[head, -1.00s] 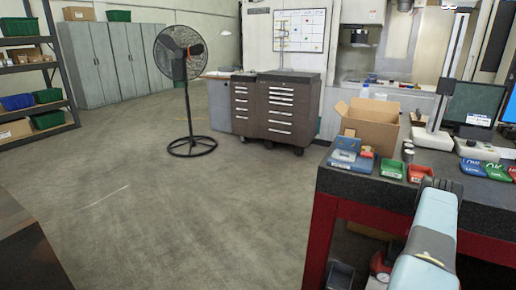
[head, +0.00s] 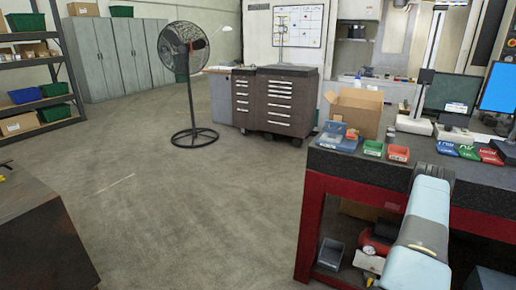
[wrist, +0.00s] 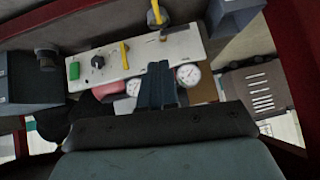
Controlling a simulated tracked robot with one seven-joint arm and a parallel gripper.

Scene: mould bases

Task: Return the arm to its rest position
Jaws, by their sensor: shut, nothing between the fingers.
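My gripper (wrist: 158,88) shows in the wrist view as two dark fingers close together, shut and empty. I cannot tell the exact gap between fingers and plate. In the head view my pale blue arm (head: 425,225) reaches up in front of the workbench at the right; the gripper itself is not visible there.
The red-framed workbench (head: 340,178) holds a cardboard box (head: 355,112), small bins and monitors (head: 452,93). Its lower shelf holds a grey bin (head: 331,253). A fan (head: 192,100) and tool cabinets (head: 275,100) stand farther back. A dark box-like surface (head: 40,215) is at left; open floor lies between.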

